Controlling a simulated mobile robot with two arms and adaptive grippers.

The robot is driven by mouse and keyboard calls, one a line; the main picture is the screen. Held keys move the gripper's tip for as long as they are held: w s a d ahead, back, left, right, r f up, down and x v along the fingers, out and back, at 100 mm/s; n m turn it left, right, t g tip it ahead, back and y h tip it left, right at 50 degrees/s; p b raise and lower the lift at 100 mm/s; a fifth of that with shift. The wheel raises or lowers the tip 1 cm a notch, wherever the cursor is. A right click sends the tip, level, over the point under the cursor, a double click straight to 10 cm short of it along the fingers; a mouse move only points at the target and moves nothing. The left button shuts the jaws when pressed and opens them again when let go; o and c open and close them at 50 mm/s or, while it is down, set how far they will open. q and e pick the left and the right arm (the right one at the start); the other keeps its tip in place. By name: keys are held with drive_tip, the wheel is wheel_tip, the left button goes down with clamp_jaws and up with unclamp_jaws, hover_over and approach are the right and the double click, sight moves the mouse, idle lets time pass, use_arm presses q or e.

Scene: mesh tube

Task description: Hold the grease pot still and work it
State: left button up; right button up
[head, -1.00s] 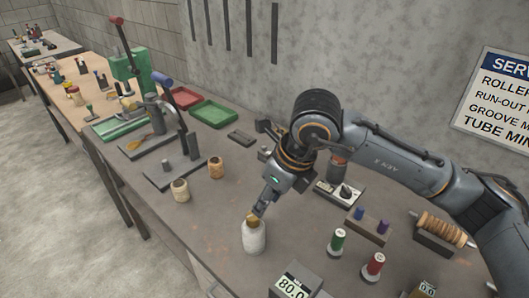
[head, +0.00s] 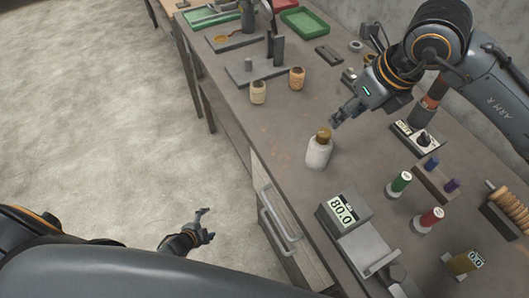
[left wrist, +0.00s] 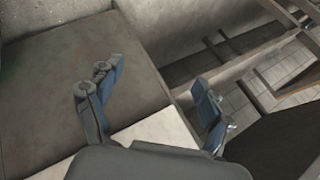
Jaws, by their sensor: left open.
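The grease pot, which I take to be the white bottle-shaped pot (head: 318,153) with a brass-coloured top, stands upright on the bench in the head view. My right gripper (head: 336,121) is just above and to the right of its top, seemingly apart from it; its fingers are too small to tell open from shut. My left gripper (head: 207,222) is low over the floor, left of the bench and well away from the pot. It is open and empty, its two fingers spread in the left wrist view (left wrist: 152,80). I cannot make out the pot in that view.
A drawer handle (head: 278,215) juts from the bench front between my left gripper and the bench top. A scale with a display (head: 345,208) stands in front of the pot. Two small tan pots (head: 258,93) (head: 297,78) stand behind it.

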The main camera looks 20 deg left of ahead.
sight(319, 149)
use_arm(q)
drive_tip(key=w+r+m+t+h, duration=0.4)
drive_tip(key=w+r+m, duration=0.7)
drive_tip(key=w+r, duration=0.4)
drive_tip(key=w+d+r+m+g+h, duration=0.1)
drive_tip(key=w+d+r+m+h, duration=0.15)
drive_tip(key=r+m, duration=0.55)
drive_tip(key=w+d+r+m+g+h, duration=0.1)
drive_tip(key=r+m+h, duration=0.2)
drive_tip(key=r+m, duration=0.45)
drive_tip(key=w+d+r+m+g+h, duration=0.1)
drive_tip(key=d+r+m+h, duration=0.15)
drive_tip(key=r+m, duration=0.5)
drive_tip(key=s+d+r+m+g+h, duration=0.2)
drive_tip(key=s+d+r+h, duration=0.15)
drive_tip(key=s+d, duration=0.8)
drive_tip(key=x, duration=1.6)
drive_tip(key=shift+w+a+f, duration=0.15)
drive_tip(key=shift+w+f, duration=0.05)
drive_tip(key=shift+f, duration=0.1)
